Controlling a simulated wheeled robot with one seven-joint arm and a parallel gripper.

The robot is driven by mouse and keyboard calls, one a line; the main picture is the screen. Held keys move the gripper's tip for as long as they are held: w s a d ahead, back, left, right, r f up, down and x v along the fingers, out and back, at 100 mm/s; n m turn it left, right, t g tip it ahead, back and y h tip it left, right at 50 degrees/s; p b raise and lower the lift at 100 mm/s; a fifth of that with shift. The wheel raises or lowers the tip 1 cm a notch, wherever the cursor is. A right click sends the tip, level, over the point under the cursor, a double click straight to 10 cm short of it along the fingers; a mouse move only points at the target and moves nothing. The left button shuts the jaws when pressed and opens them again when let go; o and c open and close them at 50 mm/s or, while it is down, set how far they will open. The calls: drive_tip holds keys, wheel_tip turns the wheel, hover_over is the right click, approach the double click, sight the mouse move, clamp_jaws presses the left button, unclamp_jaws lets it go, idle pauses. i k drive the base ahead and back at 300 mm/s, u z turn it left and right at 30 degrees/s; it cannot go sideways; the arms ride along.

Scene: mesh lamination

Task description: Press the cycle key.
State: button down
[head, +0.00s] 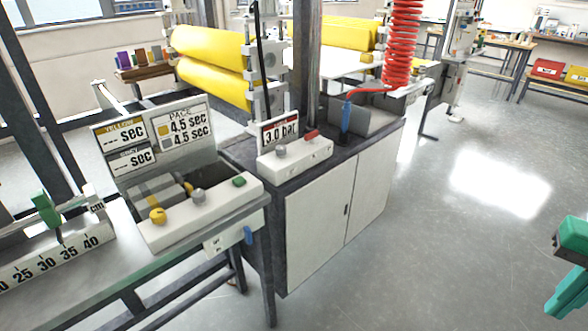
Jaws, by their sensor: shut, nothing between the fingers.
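A white control box (203,212) on the left bench carries a yellow knob (157,215), a grey knob (198,195) and a green key (239,181). Behind it a display board (152,140) reads "PACE 4.5 sec". A second white box (295,153) on the cabinet carries a grey knob (280,151), a red key (311,134) and a "3.0 bar" display (280,131). No legible label tells which is the cycle key. My gripper (563,303), green and teal, is partly cut off at the right edge. It is shut and empty, well apart from both boxes.
A scale (50,255) with a green pointer (45,208) lies on the left bench. A white-doored cabinet (318,222) stands in the middle, below yellow rollers (213,55) and a red coiled hose (402,45). The grey floor between cabinet and gripper is clear.

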sight(239, 181)
drive_tip(key=z, duration=0.95)
drive_tip(key=k, duration=1)
drive_tip(key=u, duration=1.9)
drive_tip(key=i, duration=1)
